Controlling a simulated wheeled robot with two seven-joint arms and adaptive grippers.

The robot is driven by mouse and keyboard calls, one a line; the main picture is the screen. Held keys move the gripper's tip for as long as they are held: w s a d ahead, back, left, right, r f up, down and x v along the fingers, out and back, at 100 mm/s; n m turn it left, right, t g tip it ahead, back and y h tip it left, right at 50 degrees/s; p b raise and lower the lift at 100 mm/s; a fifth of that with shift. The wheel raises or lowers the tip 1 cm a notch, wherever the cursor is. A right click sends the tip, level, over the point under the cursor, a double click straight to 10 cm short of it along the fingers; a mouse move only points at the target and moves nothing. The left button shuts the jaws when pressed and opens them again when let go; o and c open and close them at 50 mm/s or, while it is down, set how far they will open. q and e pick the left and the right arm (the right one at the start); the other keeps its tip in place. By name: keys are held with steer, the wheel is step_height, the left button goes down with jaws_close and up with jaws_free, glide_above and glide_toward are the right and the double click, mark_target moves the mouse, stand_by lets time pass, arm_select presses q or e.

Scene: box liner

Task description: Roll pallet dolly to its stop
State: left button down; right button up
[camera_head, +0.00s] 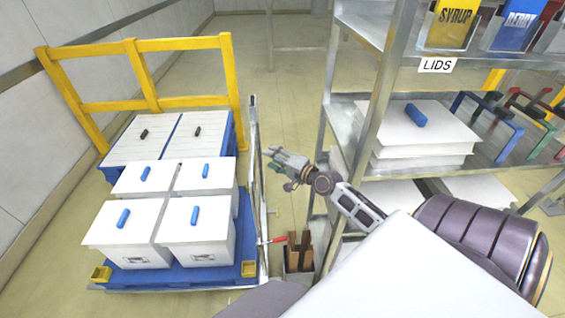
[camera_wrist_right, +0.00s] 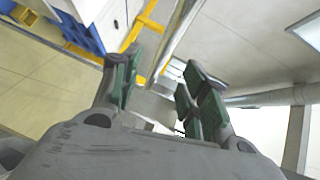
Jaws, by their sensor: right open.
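The blue pallet dolly (camera_head: 231,272) is at the left in the head view. It carries several white lidded boxes with blue handles. A grey upright rail or post (camera_head: 254,150) stands along its right side. My right gripper (camera_head: 276,160) is just right of this rail, open and empty. In the right wrist view its green-padded fingers (camera_wrist_right: 157,88) are spread, with a grey bar beyond them. Contact between the fingers and the rail cannot be told. Part of a blue and white load shows at the upper left there. My left gripper is not in view.
A yellow guard rail (camera_head: 140,46) stands behind the dolly, with a wall at the left. A metal shelf (camera_head: 400,75) with lids and coloured brackets is at the right. A bin (camera_head: 298,262) with wooden-handled items stands between them. Floor beyond the gripper is clear.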

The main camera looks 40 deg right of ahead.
steer(key=shift+v, duration=1.9)
